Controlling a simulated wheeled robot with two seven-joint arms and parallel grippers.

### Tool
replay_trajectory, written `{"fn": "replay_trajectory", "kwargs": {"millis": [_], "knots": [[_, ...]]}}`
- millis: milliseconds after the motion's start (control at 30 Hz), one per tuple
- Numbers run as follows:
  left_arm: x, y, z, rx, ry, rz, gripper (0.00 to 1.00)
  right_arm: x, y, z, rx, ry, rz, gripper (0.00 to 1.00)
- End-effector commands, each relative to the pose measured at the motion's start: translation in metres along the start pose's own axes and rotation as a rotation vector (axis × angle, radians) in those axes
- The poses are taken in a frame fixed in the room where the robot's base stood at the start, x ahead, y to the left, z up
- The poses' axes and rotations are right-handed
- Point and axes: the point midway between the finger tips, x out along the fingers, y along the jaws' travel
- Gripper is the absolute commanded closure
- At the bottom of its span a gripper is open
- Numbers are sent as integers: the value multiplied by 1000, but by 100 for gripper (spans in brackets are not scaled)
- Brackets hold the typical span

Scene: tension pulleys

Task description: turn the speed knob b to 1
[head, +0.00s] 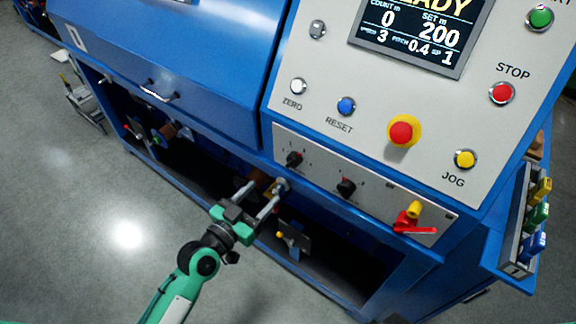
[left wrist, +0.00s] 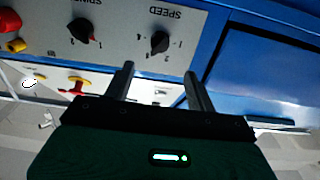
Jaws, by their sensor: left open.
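The speed knob (head: 294,159) is a black pointer knob at the left of the grey lower panel strip. In the left wrist view the knob (left wrist: 160,42) sits under an upside-down SPEED label with numbers around it. Its exact pointer setting is hard to read; the display (head: 413,30) shows a small 3 at its lower left. My left gripper (head: 268,188) is open and empty, just below and left of the knob in the head view. Its two fingers (left wrist: 158,72) are apart and not around the knob. My right gripper is not in view.
A second black knob (head: 346,187) with a red mark is to the right, then a red-handled yellow switch (head: 414,222). Buttons, including a red-and-yellow stop (head: 402,132), cover the panel above. An open dark bay lies below the panel.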

Motion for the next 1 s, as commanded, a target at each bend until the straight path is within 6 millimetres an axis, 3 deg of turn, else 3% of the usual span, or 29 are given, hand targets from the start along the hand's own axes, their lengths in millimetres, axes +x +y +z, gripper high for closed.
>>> {"fn": "replay_trajectory", "kwargs": {"millis": [300,500,700,1000], "knots": [[69,0,-4,-3,1,-1,43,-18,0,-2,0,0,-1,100],[102,-1,-2,-1,0,-1,43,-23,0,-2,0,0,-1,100],[118,0,0,-1,-1,-1,43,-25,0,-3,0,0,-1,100],[120,0,0,0,-1,-1,43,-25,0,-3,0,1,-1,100]]}}
